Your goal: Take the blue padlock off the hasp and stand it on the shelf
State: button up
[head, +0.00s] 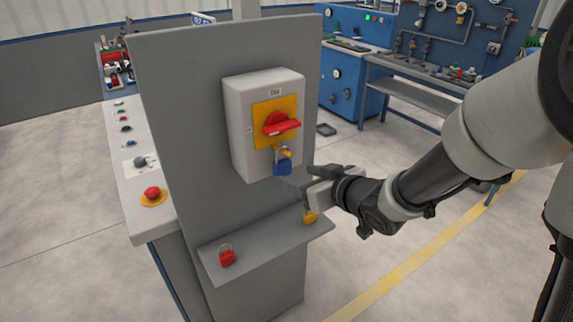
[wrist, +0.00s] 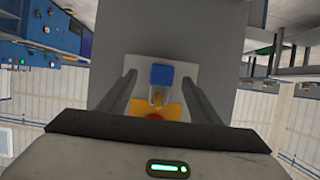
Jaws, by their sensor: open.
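The blue padlock (head: 283,166) hangs below the red rotary handle (head: 281,123) on a grey switch box (head: 238,130) with a yellow plate. A brass-coloured piece, seemingly the hasp (head: 285,152), shows just above its body. In the wrist view the blue padlock (wrist: 161,76) appears between the two fingers. My gripper (head: 295,187) is open, just below and right of the padlock in the head view. Its fingers (wrist: 146,92) stand apart on both sides, with visible gaps to the padlock. The grey shelf (head: 265,246) juts out from the panel below the box.
A red padlock (head: 227,255) stands on the shelf's left part and a yellow padlock (head: 310,217) near its right end. The shelf between them is clear. A sloped console (head: 140,180) with buttons adjoins the panel's left side. A blue workbench (head: 420,90) is behind.

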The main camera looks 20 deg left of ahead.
aim_at(285, 171)
jog(key=x, duration=0.5)
jog(key=shift+s+a+r, duration=0.1)
jog(key=shift+s+a, duration=0.05)
jog(key=shift+a, duration=0.1)
jog(key=c, duration=1.2)
